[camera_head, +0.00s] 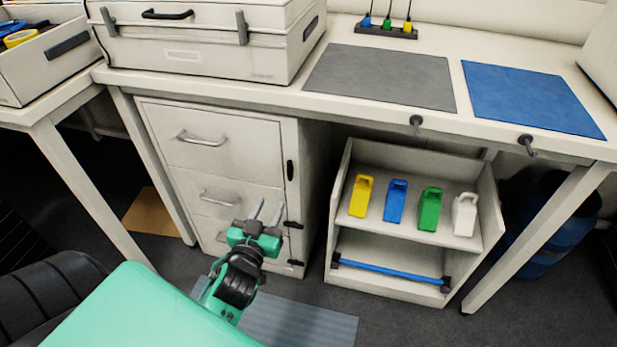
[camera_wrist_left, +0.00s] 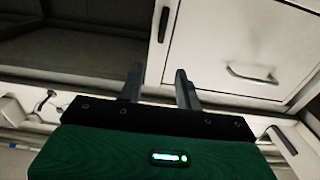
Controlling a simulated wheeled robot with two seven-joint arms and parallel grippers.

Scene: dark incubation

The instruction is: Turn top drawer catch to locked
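The white drawer cabinet (camera_head: 228,185) stands under the bench with its drawers shut. The top drawer (camera_head: 210,140) has a black catch (camera_head: 290,170) on the frame at its right, standing upright. The catch also shows upright in the left wrist view (camera_wrist_left: 163,24), where the picture is upside down, beside the top drawer (camera_wrist_left: 225,45). The two lower catches (camera_head: 293,224) (camera_head: 296,262) lie level. My left gripper (camera_head: 268,205) is in front of the cabinet, fingers pointing up, apart and empty. It is not touching the catch. My right gripper is out of view.
An open shelf unit (camera_head: 345,205) with several coloured bottles stands right of the cabinet. The bench edge (camera_head: 360,112) with hooks (camera_head: 416,123) overhangs the cabinet. A bench leg (camera_head: 155,165) stands close at its left. A striped mat (camera_head: 300,322) lies on the floor.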

